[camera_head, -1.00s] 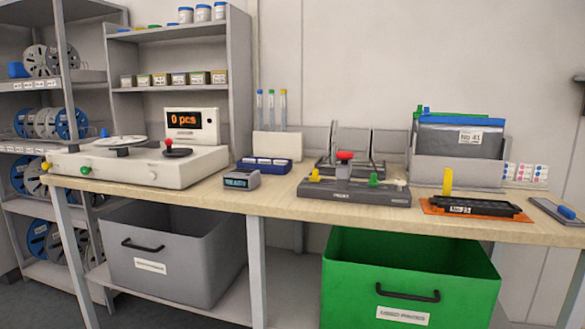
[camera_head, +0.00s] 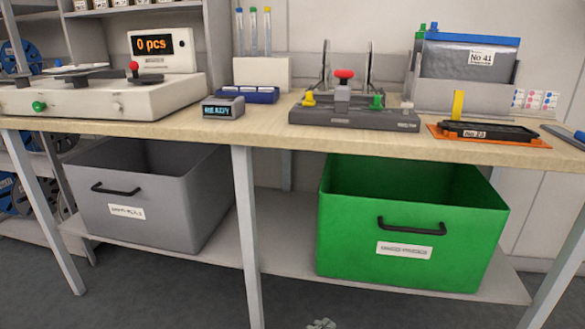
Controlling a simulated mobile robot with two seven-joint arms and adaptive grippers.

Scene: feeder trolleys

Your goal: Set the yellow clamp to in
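A small yellow clamp-like piece (camera_head: 309,98) stands at the left end of the dark grey fixture (camera_head: 350,119) on the bench. The fixture also carries a red knob (camera_head: 344,75) on a grey post and a green piece (camera_head: 377,101) at its right. A taller yellow upright (camera_head: 458,104) stands behind a black strip on an orange base (camera_head: 440,133). From this distance I cannot tell whether the yellow piece on the fixture is in or out. Neither of my grippers is recognisable in view.
A white counting machine (camera_head: 90,98) reads "0 pcs" at left. A small "READY" display (camera_head: 222,108) stands left of the fixture. A grey bin (camera_head: 150,218) and a green bin (camera_head: 410,268) sit below the wooden bench (camera_head: 270,133). A small pale shape at the bottom edge is unclear.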

